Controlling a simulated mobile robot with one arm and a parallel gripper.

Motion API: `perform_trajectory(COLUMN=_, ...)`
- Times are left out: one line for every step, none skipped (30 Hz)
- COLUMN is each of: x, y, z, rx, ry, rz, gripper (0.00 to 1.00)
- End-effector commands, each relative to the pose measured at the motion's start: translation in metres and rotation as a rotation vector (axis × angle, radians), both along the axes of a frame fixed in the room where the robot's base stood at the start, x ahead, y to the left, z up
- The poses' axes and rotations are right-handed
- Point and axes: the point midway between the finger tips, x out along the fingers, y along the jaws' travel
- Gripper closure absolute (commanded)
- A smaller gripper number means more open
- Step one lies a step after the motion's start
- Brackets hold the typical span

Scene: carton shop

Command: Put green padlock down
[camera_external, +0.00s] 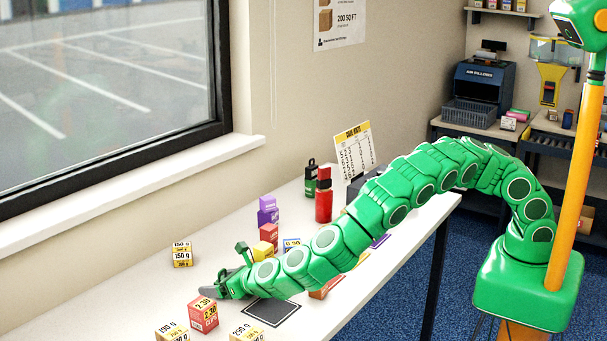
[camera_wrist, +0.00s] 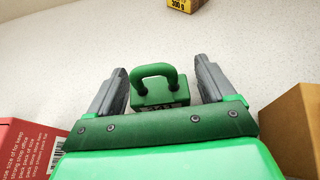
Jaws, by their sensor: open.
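The green padlock (camera_wrist: 157,94) stands upright between the two grey fingers of my gripper (camera_wrist: 160,68) in the wrist view, shackle up. A gap shows between each finger and the padlock's body. My gripper is open around it. The padlock seems to rest on the white table (camera_wrist: 80,45), though its underside is hidden. In the external view my gripper (camera_external: 212,291) is low over the table at the near left; the padlock cannot be made out there.
A red weight box (camera_external: 203,314) stands close beside my gripper. Two more boxes (camera_external: 172,332) (camera_external: 247,334) sit at the front edge. A dark mat (camera_external: 271,311) lies right of my gripper. Purple and red blocks (camera_external: 268,212) stand farther back.

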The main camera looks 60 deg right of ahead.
Motion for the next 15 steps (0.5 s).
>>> perform_trajectory(x=-0.001, y=0.0, z=0.0, rx=-0.001, ry=0.0, rz=0.001, gripper=0.17)
perform_trajectory(x=-0.001, y=0.001, z=-0.001, rx=-0.001, ry=0.0, rz=0.001, gripper=0.17)
perform_trajectory(x=-0.001, y=0.001, z=-0.001, rx=-0.001, ry=0.0, rz=0.001, gripper=0.17)
perform_trajectory(x=-0.003, y=0.001, z=0.001, rx=0.0, ry=-0.001, rz=0.002, gripper=0.17)
perform_trajectory(x=-0.005, y=0.001, z=0.002, rx=0.001, ry=-0.001, rz=0.002, gripper=0.17)
perform_trajectory(x=-0.007, y=0.0, z=0.004, rx=0.001, ry=-0.002, rz=0.002, gripper=0.17)
perform_trajectory(x=-0.01, y=0.0, z=0.005, rx=0.001, ry=-0.002, rz=0.002, gripper=0.17)
perform_trajectory(x=-0.012, y=0.0, z=0.006, rx=0.001, ry=-0.003, rz=0.002, gripper=0.17)
perform_trajectory(x=-0.016, y=0.0, z=0.008, rx=0.0, ry=-0.002, rz=0.002, gripper=0.17)
perform_trajectory(x=-0.019, y=-0.001, z=0.008, rx=0.0, ry=-0.002, rz=0.002, gripper=0.17)
perform_trajectory(x=-0.022, y=-0.001, z=0.009, rx=-0.001, ry=-0.002, rz=0.002, gripper=0.17)
perform_trajectory(x=-0.026, y=-0.002, z=0.01, rx=-0.001, ry=-0.002, rz=0.003, gripper=0.17)
perform_trajectory(x=-0.029, y=-0.003, z=0.011, rx=-0.001, ry=-0.002, rz=0.002, gripper=0.17)
perform_trajectory(x=-0.032, y=-0.004, z=0.012, rx=-0.001, ry=-0.002, rz=0.0, gripper=0.17)
perform_trajectory(x=-0.035, y=-0.005, z=0.013, rx=-0.002, ry=-0.003, rz=0.0, gripper=0.17)
